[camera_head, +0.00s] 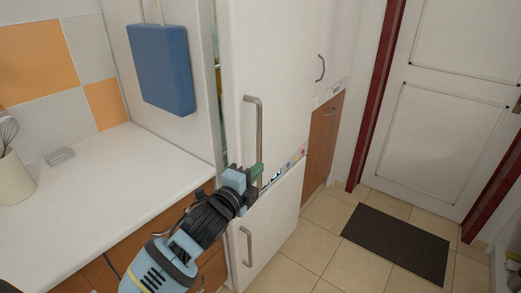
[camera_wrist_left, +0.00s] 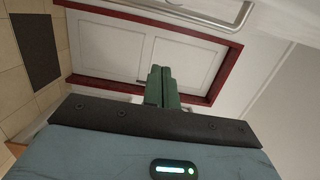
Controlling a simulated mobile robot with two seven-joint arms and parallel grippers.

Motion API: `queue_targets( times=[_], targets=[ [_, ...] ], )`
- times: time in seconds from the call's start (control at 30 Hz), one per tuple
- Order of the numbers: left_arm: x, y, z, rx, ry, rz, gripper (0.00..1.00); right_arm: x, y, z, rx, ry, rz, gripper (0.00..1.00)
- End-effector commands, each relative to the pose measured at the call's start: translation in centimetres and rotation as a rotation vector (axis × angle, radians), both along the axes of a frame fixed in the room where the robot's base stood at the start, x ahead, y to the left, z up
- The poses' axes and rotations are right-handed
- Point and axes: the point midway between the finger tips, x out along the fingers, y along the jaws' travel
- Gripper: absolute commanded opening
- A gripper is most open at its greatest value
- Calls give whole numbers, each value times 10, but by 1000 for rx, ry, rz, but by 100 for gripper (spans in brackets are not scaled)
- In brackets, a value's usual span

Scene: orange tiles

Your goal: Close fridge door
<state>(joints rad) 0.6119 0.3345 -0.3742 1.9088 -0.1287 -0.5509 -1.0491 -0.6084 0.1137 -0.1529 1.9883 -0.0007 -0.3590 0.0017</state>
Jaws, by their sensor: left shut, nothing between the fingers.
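The white upper fridge door (camera_head: 280,70) stands slightly ajar in the head view. A narrow gap with coloured items shows along its left edge, and more items show below its bottom edge. Its metal bar handle (camera_head: 253,140) is upright; a metal bar, likely this handle, crosses the top of the left wrist view (camera_wrist_left: 205,20). My left gripper (camera_head: 256,174) is beside the handle's lower end, with its green fingers (camera_wrist_left: 162,86) shut and empty. I cannot tell whether it touches the door. My right gripper is not in view.
The lower white fridge door (camera_head: 280,220) has its own handle (camera_head: 246,246). A white counter (camera_head: 110,180) with a utensil holder (camera_head: 14,178) lies left. A blue board (camera_head: 161,68) hangs above. A dark mat (camera_head: 397,243) lies on the open tiled floor right, before a red-framed door (camera_head: 445,140).

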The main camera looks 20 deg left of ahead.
Motion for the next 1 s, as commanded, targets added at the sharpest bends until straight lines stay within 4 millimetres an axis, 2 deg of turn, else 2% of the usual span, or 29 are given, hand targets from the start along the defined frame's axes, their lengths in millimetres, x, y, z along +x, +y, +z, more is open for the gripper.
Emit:
queue_targets(
  times=[0.3,0.57,0.6,0.7,1.0],
  targets=[
    [49,-11,0,-4,1,0,0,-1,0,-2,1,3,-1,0],
    [85,-18,0,-2,2,0,0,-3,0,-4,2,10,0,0],
    [87,-8,1,2,2,2,0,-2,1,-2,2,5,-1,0],
    [92,4,2,1,-1,2,0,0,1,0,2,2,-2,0],
    [99,18,1,0,0,0,0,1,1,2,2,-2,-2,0]
  ],
)
